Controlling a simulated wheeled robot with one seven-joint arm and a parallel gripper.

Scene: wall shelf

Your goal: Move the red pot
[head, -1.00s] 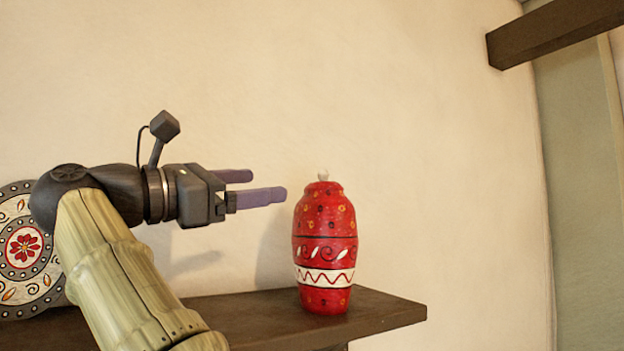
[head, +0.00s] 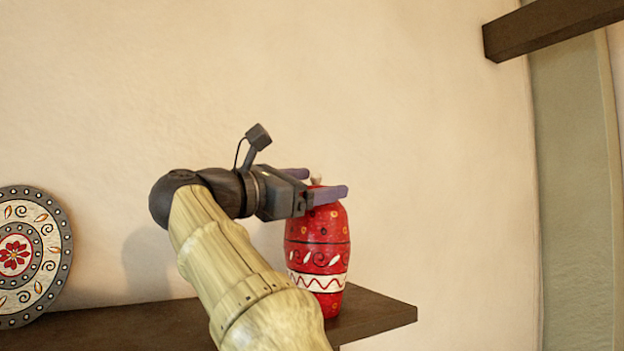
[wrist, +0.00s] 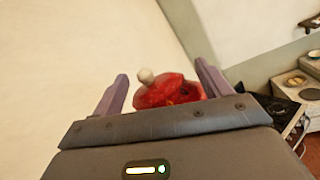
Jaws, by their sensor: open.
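The red pot (head: 318,257) stands upright on the dark wooden shelf (head: 378,315), near its right end. It is red with a white zigzag band, spots and a pale knob on its lid. My gripper (head: 322,184) is open at the height of the pot's top, with its two purple fingers pointing right. In the wrist view the pot's red top and pale knob (wrist: 165,92) show between the open fingers of my gripper (wrist: 160,86). I cannot tell whether a finger touches the pot. My arm hides part of the pot's left side in the head view.
A round decorated plate (head: 35,256) stands on the shelf at the left, against the pale wall. A dark wooden beam (head: 550,28) juts out at the upper right, well above the pot. The shelf ends just right of the pot.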

